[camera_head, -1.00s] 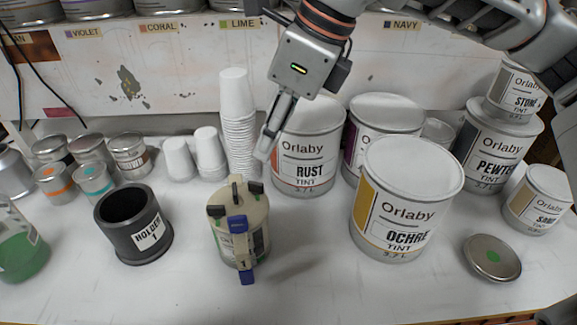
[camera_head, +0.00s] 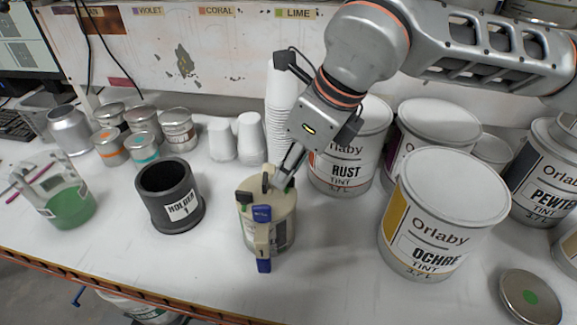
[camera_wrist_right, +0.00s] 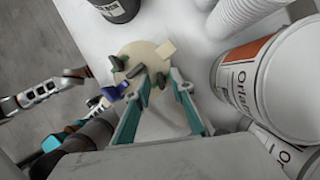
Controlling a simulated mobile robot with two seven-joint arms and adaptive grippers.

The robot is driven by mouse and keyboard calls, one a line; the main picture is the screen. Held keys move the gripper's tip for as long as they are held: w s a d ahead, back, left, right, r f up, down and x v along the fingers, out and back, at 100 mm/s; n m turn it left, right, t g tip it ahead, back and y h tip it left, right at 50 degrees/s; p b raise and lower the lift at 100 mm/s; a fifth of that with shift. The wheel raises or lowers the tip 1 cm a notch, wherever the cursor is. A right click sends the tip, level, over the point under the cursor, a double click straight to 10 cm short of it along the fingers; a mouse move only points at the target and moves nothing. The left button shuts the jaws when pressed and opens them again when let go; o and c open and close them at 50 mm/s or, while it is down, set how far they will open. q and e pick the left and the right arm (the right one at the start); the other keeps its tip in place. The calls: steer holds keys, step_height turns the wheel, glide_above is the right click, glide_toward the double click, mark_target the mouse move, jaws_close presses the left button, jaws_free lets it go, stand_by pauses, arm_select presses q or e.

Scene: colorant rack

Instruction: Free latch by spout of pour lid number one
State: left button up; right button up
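A beige pour lid (camera_head: 274,203) sits on a can marked 1 (camera_head: 281,235). Its rim carries dark latches (camera_head: 244,197) and a blue latch (camera_head: 262,214); another blue piece (camera_head: 264,265) is lower at the front. In the right wrist view the lid (camera_wrist_right: 148,54) has several dark green latches, the blue latch (camera_wrist_right: 115,92) and a beige raised block (camera_wrist_right: 166,49). My right gripper (camera_head: 283,180) is at the lid's far right edge. Its fingers (camera_wrist_right: 160,80) are apart, a dark latch between them; contact is unclear. Arm parts at the lower left look like my left arm; its fingers are unclear.
A beaker of green liquid (camera_head: 68,205) is at far left. The front table strip is clear.

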steer(key=shift+w+a+f, duration=0.1)
steer(key=shift+f, duration=0.3)
jaws_close()
steer(key=shift+w+n+g+b, duration=0.1)
steer(key=shift+n+g+b, duration=0.45)
steer(key=shift+n, duration=0.55)
steer(key=shift+r+n+g+y, duration=0.1)
steer(key=shift+n+g+y, duration=0.25)
steer(key=shift+n, duration=0.75)
